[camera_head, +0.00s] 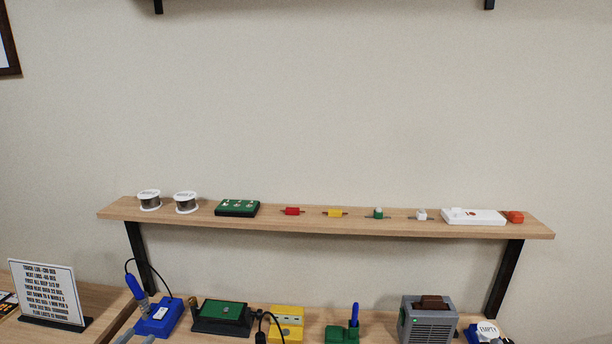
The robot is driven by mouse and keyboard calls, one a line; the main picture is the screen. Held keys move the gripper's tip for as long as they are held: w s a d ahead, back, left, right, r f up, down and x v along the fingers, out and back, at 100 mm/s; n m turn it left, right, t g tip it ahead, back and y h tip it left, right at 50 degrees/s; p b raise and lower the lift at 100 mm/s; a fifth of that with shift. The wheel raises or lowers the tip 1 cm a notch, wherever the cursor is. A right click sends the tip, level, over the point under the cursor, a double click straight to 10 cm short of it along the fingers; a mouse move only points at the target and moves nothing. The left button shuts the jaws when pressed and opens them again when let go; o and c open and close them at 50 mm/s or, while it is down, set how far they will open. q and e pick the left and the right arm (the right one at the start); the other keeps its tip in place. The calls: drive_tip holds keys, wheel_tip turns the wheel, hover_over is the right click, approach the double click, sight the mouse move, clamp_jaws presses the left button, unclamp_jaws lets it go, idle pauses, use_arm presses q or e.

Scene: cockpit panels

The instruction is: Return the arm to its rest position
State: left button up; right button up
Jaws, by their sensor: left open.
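My left gripper (136,338) shows only as two grey tips at the bottom edge, lower left. The tips are apart, with nothing seen between them. They are in front of the blue soldering-iron station (158,318), and I cannot tell whether they touch it. The rest of my left arm is out of view. My right gripper cannot be made out.
A wooden shelf (330,228) holds two spools, a green board (237,208), several small coloured parts and a white device (473,216). Below stand a board holder (222,317), a yellow block (287,323), a grey machine (428,319) and a sign (47,291).

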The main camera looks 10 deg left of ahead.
use_arm(q)
drive_tip(key=s+d+f+g+y, duration=0.3)
drive_tip(key=s+d+f+g, duration=0.4)
drive_tip(key=s+d+f, duration=0.3)
drive_tip(key=s+d+g+h, duration=0.1)
drive_tip(key=s+d+g, duration=0.4)
drive_tip(key=s, duration=0.4)
drive_tip(key=s+d+g, duration=0.2)
drive_tip(key=s+d, duration=0.5)
drive_tip(key=s, duration=0.1)
wheel_tip(320, 180, down, 33)
drive_tip(key=s+g+b, duration=0.1)
drive_tip(key=g+b, duration=0.1)
drive_tip(key=b, duration=0.4)
drive_tip(key=s+a+f+m+b, duration=0.1)
drive_tip(key=s+f+b, duration=0.3)
drive_tip(key=s+f, duration=1.2)
wheel_tip(320, 180, down, 3)
drive_tip(key=shift+s+a+f+g, duration=0.2)
drive_tip(key=shift+s+a+g, duration=0.15)
drive_tip(key=shift+a, duration=0.55)
use_arm(e)
wheel_tip(320, 180, down, 10)
drive_tip(key=shift+w, duration=0.2)
